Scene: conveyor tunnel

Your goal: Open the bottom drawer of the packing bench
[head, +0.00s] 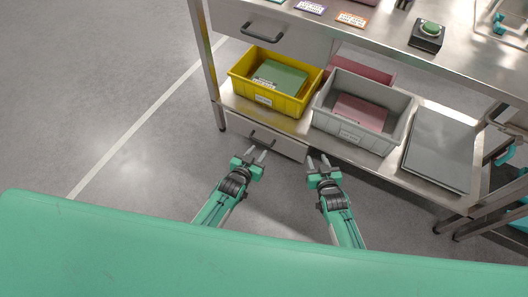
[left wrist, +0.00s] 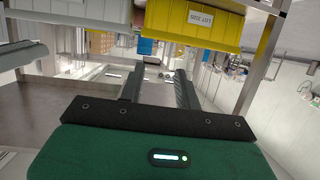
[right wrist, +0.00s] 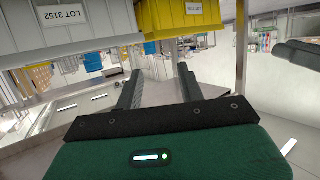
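The packing bench (head: 207,62) stands ahead. Its bottom drawer (head: 287,147) is a grey front under the lower shelf, with a dark bar handle (head: 262,140); it looks shut. My left gripper (head: 257,154) is open and empty, its fingers pointing at the drawer front just below the handle in the head view; I cannot tell whether they touch it. Its spread fingers show in the left wrist view (left wrist: 157,85). My right gripper (head: 317,160) is open and empty, right of the drawer front. Its spread fingers show in the right wrist view (right wrist: 160,85).
An upper drawer handle (head: 262,33) sits above. A yellow bin (head: 264,98) with green contents and a grey bin (head: 350,135) with pink contents stand on the lower shelf. A grey flat panel (head: 440,150) lies to their right. The floor (head: 110,80) left of the bench is clear.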

